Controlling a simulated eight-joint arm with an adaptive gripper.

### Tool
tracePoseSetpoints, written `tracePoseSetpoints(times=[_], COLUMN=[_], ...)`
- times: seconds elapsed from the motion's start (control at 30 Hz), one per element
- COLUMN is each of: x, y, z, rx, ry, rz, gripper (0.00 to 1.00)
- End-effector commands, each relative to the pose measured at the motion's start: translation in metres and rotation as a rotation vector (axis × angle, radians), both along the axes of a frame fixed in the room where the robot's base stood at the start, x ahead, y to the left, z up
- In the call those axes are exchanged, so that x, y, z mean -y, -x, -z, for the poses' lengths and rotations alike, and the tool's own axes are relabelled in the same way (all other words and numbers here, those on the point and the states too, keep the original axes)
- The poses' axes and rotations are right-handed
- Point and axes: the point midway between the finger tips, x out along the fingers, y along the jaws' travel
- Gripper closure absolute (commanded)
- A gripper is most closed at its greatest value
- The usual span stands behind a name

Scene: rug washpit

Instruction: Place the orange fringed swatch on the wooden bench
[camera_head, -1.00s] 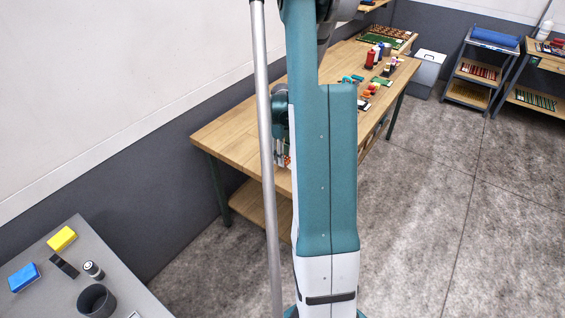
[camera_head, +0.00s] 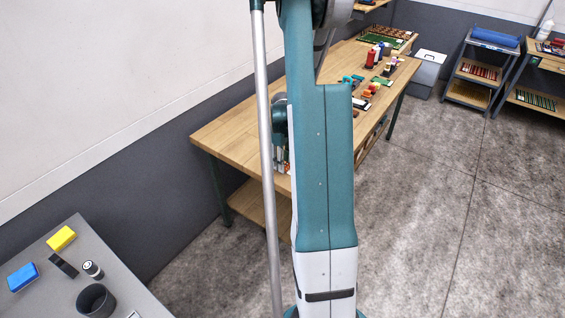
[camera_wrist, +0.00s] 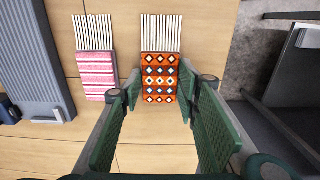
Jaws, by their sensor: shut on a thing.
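The orange fringed swatch (camera_wrist: 161,78), with black and white diamonds and a striped fringe on its far end, is between my fingertips in the wrist view. My gripper (camera_wrist: 160,88) is shut on its sides with the green pads. The swatch appears over the pale wooden bench top (camera_wrist: 205,28); I cannot tell whether it touches the wood. The wooden bench (camera_head: 232,132) runs along the wall in the head view. There, my arm hides most of the gripper and the swatch.
A pink striped swatch (camera_wrist: 97,75) with a similar fringe lies just left of the orange one. A grey ribbed board (camera_wrist: 40,60) is farther left. Bottles (camera_head: 371,58) and small items crowd the bench's far part. A grey table (camera_head: 60,285) is at lower left.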

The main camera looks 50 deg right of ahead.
Motion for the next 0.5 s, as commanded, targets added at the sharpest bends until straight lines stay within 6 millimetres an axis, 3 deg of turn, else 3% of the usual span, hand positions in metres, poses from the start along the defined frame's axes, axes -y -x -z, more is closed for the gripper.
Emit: tracePoseSetpoints(times=[0.03,0.07,0.17,0.5], x=[0.0000,0.0000,0.0001,0.0001], y=[0.0000,0.0000,0.0000,0.0000], z=[0.0023,0.0024,0.0015,0.0011], rx=[0.000,0.000,0.000,0.000], ry=[0.000,0.000,0.000,0.000], rz=[0.000,0.000,0.000,0.000], gripper=[0.80,0.66,0.53,0.53])
